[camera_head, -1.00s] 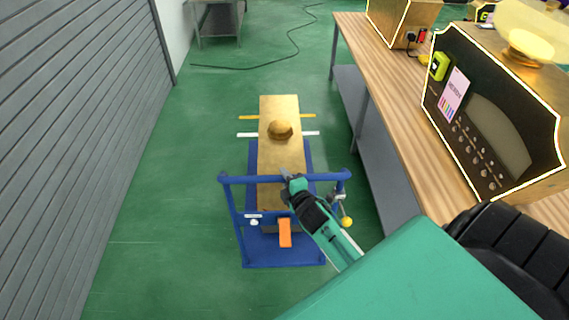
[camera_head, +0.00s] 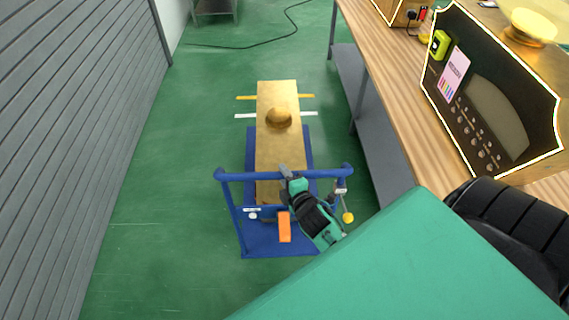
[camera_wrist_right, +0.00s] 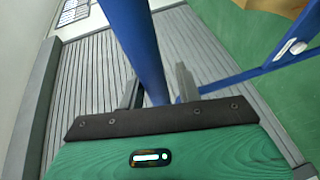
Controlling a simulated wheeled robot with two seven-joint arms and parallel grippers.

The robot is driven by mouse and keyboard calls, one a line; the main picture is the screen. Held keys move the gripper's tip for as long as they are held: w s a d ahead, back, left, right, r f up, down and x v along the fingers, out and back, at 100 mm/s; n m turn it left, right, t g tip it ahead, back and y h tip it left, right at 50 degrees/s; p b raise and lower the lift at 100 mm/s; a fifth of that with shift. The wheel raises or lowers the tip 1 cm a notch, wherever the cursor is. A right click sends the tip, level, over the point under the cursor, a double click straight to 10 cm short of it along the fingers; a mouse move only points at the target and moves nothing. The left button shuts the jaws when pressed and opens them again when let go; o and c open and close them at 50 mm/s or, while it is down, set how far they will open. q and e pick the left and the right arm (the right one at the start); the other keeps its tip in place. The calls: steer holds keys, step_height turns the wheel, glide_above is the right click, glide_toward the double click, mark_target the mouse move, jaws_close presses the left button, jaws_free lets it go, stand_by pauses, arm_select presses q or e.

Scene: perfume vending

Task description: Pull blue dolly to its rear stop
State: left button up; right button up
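The blue dolly (camera_head: 250,234) stands on the green floor with its push bar (camera_head: 245,176) towards me. A long golden board with a golden dome (camera_head: 278,117) lies along it, reaching past the yellow and white floor marks. My right gripper (camera_head: 287,177) is at the right half of the push bar. In the right wrist view the blue bar (camera_wrist_right: 143,50) passes between the two fingers (camera_wrist_right: 158,92), which look closed around it. An orange pedal-like part (camera_head: 284,226) shows at the near end. My left gripper is out of view.
A wooden workbench (camera_head: 390,110) with a dark machine (camera_head: 490,95) runs along the right, close to the dolly. A grey slatted wall (camera_head: 75,140) is on the left. Yellow (camera_head: 246,98) and white (camera_head: 245,116) floor marks flank the board. Floor left of the dolly is clear.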

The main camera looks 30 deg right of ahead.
steer(key=shift+o, duration=0.7)
steer(key=shift+s+r, duration=0.1)
steer(key=shift+r, duration=0.1)
steer(key=shift+s+f, duration=0.1)
steer(key=b+v, duration=0.4)
steer(key=v, duration=0.9)
steer(key=shift+s, duration=0.35)
steer(key=shift+a, duration=0.1)
